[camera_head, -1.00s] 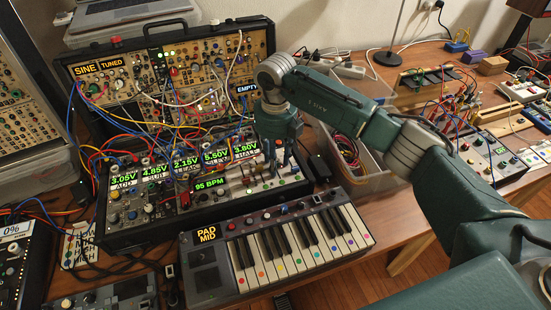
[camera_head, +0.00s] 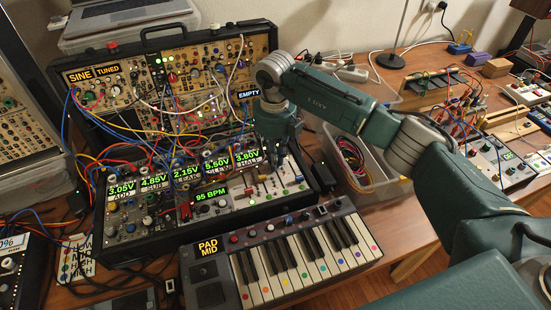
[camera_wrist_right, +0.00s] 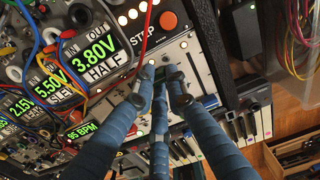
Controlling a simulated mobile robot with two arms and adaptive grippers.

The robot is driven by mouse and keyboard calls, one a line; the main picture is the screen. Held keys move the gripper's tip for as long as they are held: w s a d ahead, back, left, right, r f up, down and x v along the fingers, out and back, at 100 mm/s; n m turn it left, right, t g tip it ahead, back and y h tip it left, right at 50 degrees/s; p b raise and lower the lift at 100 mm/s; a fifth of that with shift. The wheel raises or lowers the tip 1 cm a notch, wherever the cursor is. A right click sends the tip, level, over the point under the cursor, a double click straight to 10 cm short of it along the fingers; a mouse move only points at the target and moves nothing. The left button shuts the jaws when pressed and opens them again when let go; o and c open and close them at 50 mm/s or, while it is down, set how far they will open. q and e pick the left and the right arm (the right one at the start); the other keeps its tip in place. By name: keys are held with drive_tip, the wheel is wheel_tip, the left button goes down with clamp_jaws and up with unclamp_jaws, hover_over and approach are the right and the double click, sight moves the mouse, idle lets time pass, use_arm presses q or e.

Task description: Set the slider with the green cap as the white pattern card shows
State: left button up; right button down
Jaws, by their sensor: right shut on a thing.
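My right gripper (camera_head: 278,172) reaches down onto the slider panel (camera_head: 247,195) at the right front of the synth case. In the right wrist view its blue fingers (camera_wrist_right: 160,84) are closed together on a small slider cap (camera_wrist_right: 160,73). A little dark green shows between the fingertips; the fingers hide most of the cap and its slot. The white pattern card (camera_head: 76,262) lies at the lower left of the head view, with coloured dots and words such as LOW, MID and HIGH; its marks are too small to read surely. My left gripper is out of view.
Patch cables (camera_head: 150,140) loop over the modules left of my gripper. An orange STEP button (camera_wrist_right: 168,20) is close to the fingers. A keyboard (camera_head: 300,258) stands in front of the case, and a clear bin of cables (camera_head: 368,178) stands to the right.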

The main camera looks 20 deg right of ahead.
drive_tip(key=c, duration=1.6)
unclamp_jaws()
drive_tip(key=shift+w+a+r, duration=0.1)
drive_tip(key=shift+w+a, duration=0.1)
drive_tip(key=shift+w, duration=0.2)
drive_tip(key=shift+c, duration=0.2)
drive_tip(key=shift+s+r, duration=0.15)
drive_tip(key=shift+s, duration=0.05)
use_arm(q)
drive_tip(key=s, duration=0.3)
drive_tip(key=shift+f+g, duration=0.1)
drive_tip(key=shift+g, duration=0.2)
use_arm(e)
wheel_tip(320, 180, up, 12)
drive_tip(key=shift+w, duration=0.1)
